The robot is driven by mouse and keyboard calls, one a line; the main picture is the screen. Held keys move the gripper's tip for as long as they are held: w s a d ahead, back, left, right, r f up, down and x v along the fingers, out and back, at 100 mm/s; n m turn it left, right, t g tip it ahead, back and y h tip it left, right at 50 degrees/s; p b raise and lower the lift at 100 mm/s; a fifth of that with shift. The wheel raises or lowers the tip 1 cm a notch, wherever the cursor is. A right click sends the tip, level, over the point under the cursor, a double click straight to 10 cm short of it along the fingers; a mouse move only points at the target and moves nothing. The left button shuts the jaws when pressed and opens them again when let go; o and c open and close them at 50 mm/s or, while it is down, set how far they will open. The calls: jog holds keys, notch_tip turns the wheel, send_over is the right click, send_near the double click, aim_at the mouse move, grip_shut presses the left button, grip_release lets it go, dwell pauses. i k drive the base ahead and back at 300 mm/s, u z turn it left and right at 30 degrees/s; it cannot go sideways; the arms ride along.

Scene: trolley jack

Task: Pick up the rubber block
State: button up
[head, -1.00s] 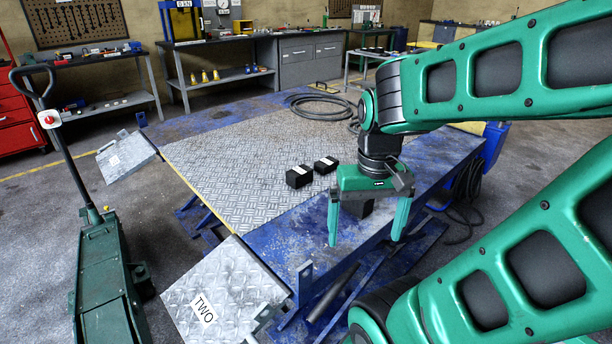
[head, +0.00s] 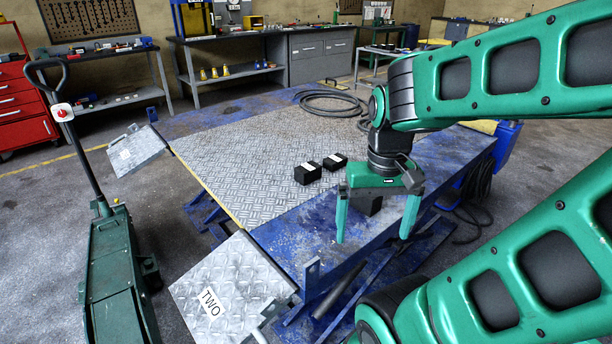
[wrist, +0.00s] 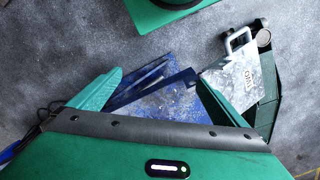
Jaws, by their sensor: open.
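Two small black blocks with pale labels sit close together on the chequered lift deck (head: 240,160). The nearer block (head: 307,175) is at the left, the other block (head: 334,162) just behind it to the right. I cannot tell which is the rubber block. My gripper (head: 372,238) is open, fingers down, to the right of and nearer than both blocks, over the blue front part of the lift. A dark boxy shape shows between its fingers; I cannot tell whether it is part of my gripper. In the wrist view, the open fingers (wrist: 158,78) show no clear block between them.
A metal ramp plate marked TWO (head: 230,280) slopes at the lift's near left corner. A green pallet-jack-like trolley (head: 118,265) with an upright handle stands at the left. A coiled hose (head: 330,102) lies at the deck's far side. Workbenches line the back wall.

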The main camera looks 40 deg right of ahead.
aim_at(309, 172)
jog(key=z, duration=3)
jog(key=i, duration=1.1)
jog(key=u, duration=3.05)
